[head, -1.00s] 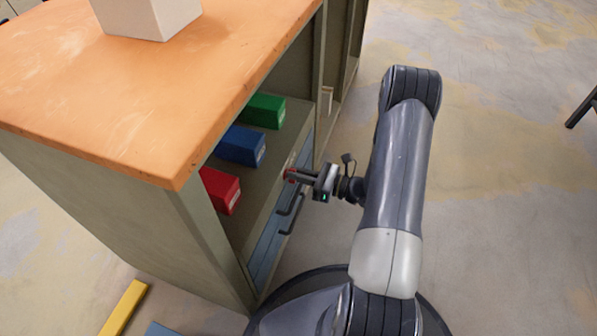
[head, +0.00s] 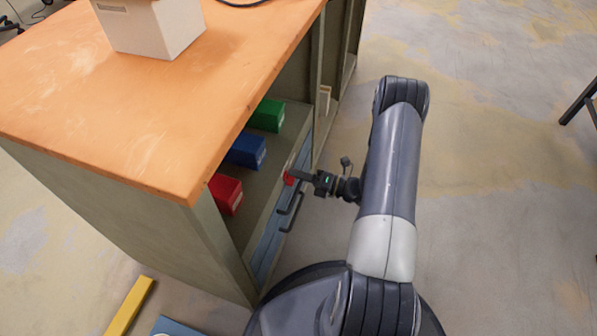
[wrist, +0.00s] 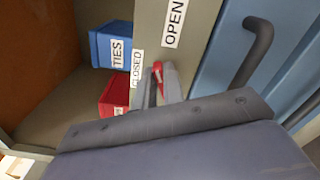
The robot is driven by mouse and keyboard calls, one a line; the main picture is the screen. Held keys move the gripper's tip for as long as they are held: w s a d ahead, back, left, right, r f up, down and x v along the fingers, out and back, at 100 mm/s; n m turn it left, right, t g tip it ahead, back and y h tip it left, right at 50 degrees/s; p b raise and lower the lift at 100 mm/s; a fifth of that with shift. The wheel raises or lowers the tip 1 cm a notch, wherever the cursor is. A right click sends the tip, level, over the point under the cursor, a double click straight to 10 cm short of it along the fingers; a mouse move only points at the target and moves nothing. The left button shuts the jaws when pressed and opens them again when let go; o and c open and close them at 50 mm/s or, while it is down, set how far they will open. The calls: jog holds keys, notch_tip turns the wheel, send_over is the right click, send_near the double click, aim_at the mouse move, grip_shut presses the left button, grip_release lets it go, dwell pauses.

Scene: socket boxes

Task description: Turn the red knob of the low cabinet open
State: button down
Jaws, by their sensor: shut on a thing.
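The red knob (head: 288,180) sits on the front of the low cabinet (head: 180,240). My gripper (head: 295,176) reaches it from the right and is shut on it. In the wrist view the red knob (wrist: 157,72) shows between the two grey fingers of my gripper (wrist: 160,88), which hide part of it. A white CLOSED label (wrist: 137,69) is just left of the knob. A white OPEN label (wrist: 174,23) is above and to its right. The knob's visible end points up in the wrist view, between the two labels.
Red (head: 226,194), blue (head: 245,151) and green (head: 267,115) bins stand on the open shelf. Dark handles (head: 290,212) stick out from the blue fronts near the knob. A pale box (head: 160,30) stands on the orange top.

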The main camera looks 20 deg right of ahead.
jog(key=m, duration=0.3)
jog(key=m+p, duration=0.1)
jog(key=m, duration=0.1)
jog(key=shift+d+f, duration=0.1)
jog(key=shift+f, duration=0.2)
jog(key=shift+m, duration=0.3)
jog(key=c, duration=1.5)
grip_release()
jog(key=p+v, duration=0.2)
jog(key=v, duration=0.8)
jog(key=shift+s+d, duration=0.2)
jog(key=shift+d, duration=0.1)
jog(key=shift+a, duration=0.1)
